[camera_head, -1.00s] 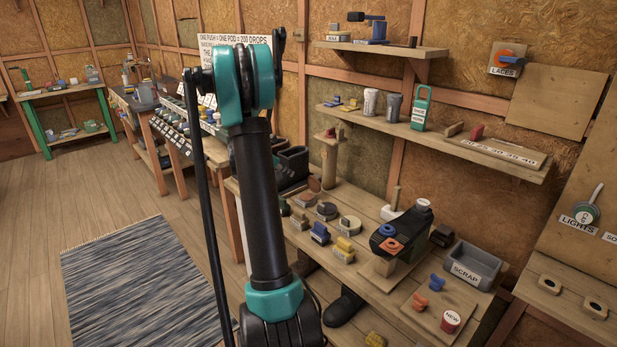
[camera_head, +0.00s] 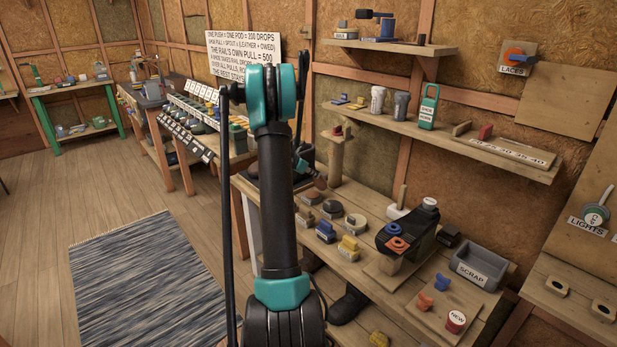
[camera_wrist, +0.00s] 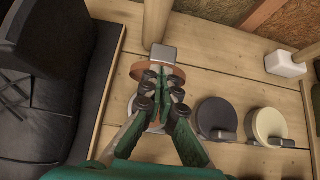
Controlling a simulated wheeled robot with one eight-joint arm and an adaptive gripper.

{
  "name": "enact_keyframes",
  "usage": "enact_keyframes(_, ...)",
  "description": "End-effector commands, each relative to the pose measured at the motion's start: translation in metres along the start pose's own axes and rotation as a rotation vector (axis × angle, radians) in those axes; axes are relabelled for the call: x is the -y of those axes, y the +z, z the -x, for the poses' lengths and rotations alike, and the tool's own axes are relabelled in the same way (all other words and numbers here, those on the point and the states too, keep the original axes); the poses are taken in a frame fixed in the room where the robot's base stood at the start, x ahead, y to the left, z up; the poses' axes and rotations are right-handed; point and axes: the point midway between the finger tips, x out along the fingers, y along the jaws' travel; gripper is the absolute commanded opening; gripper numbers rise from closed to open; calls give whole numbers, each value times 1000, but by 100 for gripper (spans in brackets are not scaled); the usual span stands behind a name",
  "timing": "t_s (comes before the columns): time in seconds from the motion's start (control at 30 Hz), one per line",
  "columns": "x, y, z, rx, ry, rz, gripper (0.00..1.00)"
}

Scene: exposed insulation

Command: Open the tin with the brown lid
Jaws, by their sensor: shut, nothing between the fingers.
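The brown lid (camera_wrist: 179,76) is a round disc with a grey block (camera_wrist: 163,53) at its far edge in the wrist view. It looks raised or tilted up, and a pale rim shows below it, mostly hidden by my fingers. In the head view the brown lid (camera_head: 320,183) stands up behind a small grey part. My gripper (camera_wrist: 163,86) is shut and empty, its green fingers over the tin, in front of the lid. I cannot tell whether they touch it.
A dark-lidded tin (camera_wrist: 216,117) and a cream-lidded tin (camera_wrist: 268,122) stand to the right. A black boot-like object (camera_wrist: 50,75) is close on the left. A wooden post (camera_wrist: 157,20) rises just behind the lid. A scrap bin (camera_head: 480,266) stands farther along the bench.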

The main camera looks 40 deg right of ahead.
Motion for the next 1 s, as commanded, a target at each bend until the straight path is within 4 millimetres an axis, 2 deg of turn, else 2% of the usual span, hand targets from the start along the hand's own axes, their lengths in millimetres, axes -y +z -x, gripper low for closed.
enact_keyframes(0.47,0,4,-3,-11,-1,0,0)
enact_keyframes(0.8,1,23,-19,-226,-3,-3,0)
enact_keyframes(1.0,0,29,-27,-248,1,1,0)
